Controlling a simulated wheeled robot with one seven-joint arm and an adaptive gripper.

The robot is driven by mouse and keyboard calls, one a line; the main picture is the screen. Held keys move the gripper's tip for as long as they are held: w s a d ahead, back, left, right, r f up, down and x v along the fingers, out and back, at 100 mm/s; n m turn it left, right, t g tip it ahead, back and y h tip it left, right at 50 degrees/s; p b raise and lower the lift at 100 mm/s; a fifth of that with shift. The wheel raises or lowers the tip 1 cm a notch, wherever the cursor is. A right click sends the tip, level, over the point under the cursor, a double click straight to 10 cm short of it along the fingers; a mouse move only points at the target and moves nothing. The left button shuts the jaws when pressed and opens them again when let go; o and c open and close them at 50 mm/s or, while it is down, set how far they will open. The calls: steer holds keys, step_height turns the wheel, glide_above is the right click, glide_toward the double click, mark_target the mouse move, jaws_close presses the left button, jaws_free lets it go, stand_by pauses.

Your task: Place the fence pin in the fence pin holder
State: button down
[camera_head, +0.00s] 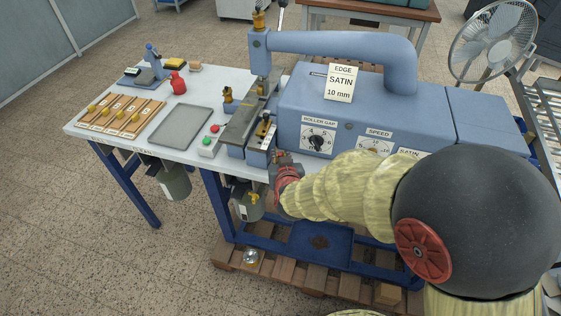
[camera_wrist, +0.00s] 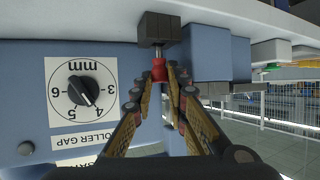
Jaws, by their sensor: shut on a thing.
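My gripper (camera_wrist: 162,82) is shut on the fence pin (camera_wrist: 158,70), by its rounded red head, in the wrist view. A short dark shaft runs from the red head up to a dark square block (camera_wrist: 158,30), which looks like the fence pin holder. The shaft meets the block in the picture; how deep it sits, or whether it only lies in front, I cannot tell. In the head view my gripper (camera_head: 281,158) is small and partly hidden, at the table's front edge, beside the blue machine. The pin cannot be made out clearly there.
The blue machine (camera_head: 350,100) with its roller gap dial (camera_head: 318,139) stands close beside my gripper. A grey tray (camera_head: 181,126), a control box (camera_head: 210,143) and a red bottle (camera_head: 177,84) are on the white table (camera_head: 215,80). A hanging container (camera_head: 248,203) is below the edge.

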steer(key=shift+f, duration=0.8)
steer(key=shift+f+b, duration=0.2)
steer(key=shift+b, duration=0.1)
steer(key=c, duration=2)
jaws_free()
steer(key=shift+c, duration=0.2)
steer(key=shift+r, duration=0.1)
